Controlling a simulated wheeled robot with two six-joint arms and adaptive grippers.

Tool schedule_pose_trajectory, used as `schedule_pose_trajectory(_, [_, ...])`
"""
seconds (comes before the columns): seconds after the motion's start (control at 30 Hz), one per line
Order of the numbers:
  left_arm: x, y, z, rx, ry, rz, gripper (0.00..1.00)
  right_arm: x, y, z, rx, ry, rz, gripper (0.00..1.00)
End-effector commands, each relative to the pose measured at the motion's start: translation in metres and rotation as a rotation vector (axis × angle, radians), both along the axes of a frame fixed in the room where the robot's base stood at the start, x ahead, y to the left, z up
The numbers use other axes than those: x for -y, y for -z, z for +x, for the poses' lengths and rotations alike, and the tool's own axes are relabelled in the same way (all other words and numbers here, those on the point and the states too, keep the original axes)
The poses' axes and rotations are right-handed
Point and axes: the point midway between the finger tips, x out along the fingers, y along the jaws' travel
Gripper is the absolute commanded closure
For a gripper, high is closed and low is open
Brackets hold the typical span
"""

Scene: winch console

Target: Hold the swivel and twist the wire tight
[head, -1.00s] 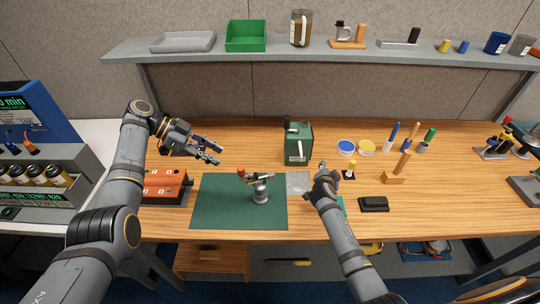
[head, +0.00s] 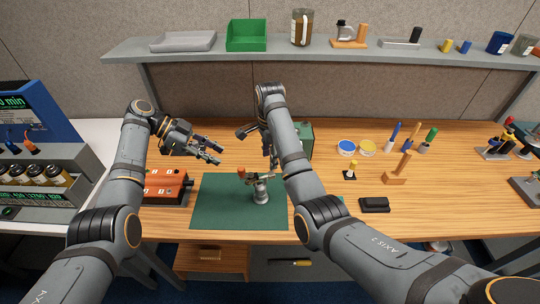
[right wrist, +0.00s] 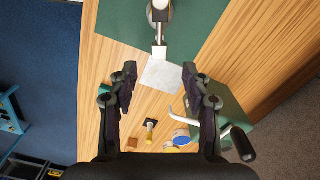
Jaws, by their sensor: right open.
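A small grey swivel stand (head: 261,190) with an orange-red knob (head: 241,172) stands on the green mat (head: 215,212). My right gripper (head: 270,158) hangs just above and behind the stand, fingers down. In the right wrist view the right gripper (right wrist: 159,88) is open and empty. The stand (right wrist: 160,12) shows at the top of that view, its square-ended bar (right wrist: 159,50) pointing toward the gap between the fingers, apart from them. My left gripper (head: 211,152) is open and empty above the table, left of the stand. I cannot make out a wire.
A green box (head: 305,140) stands behind my right arm. An orange-topped box (head: 165,187) lies left of the mat. A pale square plate (right wrist: 161,73) lies below the fingers.

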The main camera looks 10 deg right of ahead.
Motion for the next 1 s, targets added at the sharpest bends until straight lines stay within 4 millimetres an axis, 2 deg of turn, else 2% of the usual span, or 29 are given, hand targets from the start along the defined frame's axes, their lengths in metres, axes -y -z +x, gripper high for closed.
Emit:
schedule_pose_trajectory(0.5, [0.0,0.0,0.0,0.0,0.0,0.0,0.62,0.001,0.09,0.0,-0.002,0.0,-0.002,0.51])
schedule_pose_trajectory(0.7, [0.0,0.0,0.0,0.0,0.0,0.0,0.62,0.001,0.103,0.0,-0.001,0.0,-0.002,0.51])
schedule_pose_trajectory(0.93, [0.0,0.0,0.0,0.0,0.0,0.0,0.62,0.001,0.104,0.0,0.0,0.0,-0.002,0.51])
schedule_pose_trajectory(1.0, [0.0,0.0,0.0,0.0,0.0,0.0,0.62,0.001,0.103,0.0,0.0,0.0,-0.002,0.6])
